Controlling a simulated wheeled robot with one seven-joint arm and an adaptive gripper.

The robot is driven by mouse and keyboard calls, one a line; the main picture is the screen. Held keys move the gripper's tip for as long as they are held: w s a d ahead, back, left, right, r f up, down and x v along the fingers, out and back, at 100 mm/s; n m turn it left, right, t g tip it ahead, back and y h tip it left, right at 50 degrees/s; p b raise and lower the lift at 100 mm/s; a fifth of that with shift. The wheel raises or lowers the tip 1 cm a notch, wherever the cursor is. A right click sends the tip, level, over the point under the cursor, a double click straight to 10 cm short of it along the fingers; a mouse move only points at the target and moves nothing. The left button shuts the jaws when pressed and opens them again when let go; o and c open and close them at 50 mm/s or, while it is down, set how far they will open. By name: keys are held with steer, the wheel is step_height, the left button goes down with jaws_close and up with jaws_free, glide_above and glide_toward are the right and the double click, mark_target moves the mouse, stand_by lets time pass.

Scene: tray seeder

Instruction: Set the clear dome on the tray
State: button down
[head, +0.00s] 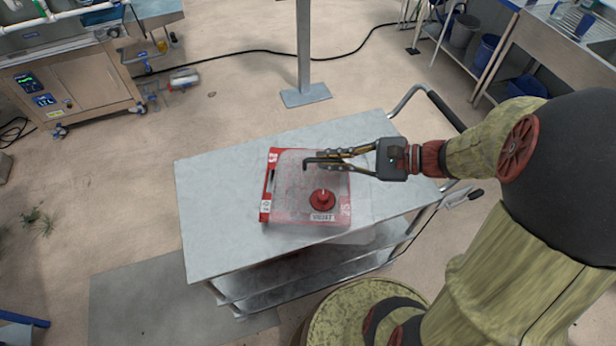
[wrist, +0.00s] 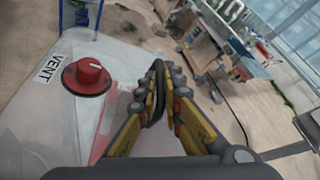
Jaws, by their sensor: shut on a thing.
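The clear dome (head: 297,188) is a see-through cover with a red vent knob (head: 322,200) and a VENT label. It is over the red-rimmed tray (head: 265,212) on the cart, shifted a little to the right of it. The tray's left rim and corner labels show; I cannot tell whether dome and tray touch. My gripper (head: 317,160) reaches in from the right and is shut on the dome's black handle, which shows between the fingers in the wrist view (wrist: 158,92). The dome (wrist: 35,120) and its knob (wrist: 87,77) also show there.
The grey cart top (head: 215,215) is clear around the tray. A post with a foot plate (head: 306,95) stands behind the cart. The cart's push handle (head: 445,108) is at the right. A steel machine (head: 75,85) stands at the back left, and a sink bench at the back right.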

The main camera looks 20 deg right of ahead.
steer(key=w+f+b, duration=0.1)
steer(key=w, duration=0.2)
steer(key=w+f, duration=0.2)
steer(key=w, duration=0.1)
steer(key=w+f+b, duration=0.1)
steer(key=w, duration=0.1)
steer(key=shift+w+d+f+b, duration=0.15)
steer(key=shift+w+d+b, duration=0.1)
steer(key=shift+w+b, duration=0.15)
steer(key=w+f+b, duration=0.3)
steer(key=w+f, duration=0.2)
steer(key=f, duration=0.3)
steer(key=shift+d+f+b, duration=0.15)
steer(key=shift+f+b, duration=0.15)
steer(key=c, duration=2.4)
jaws_free()
steer(key=shift+f, duration=0.1)
steer(key=o, duration=0.4)
steer(key=shift+o, duration=0.2)
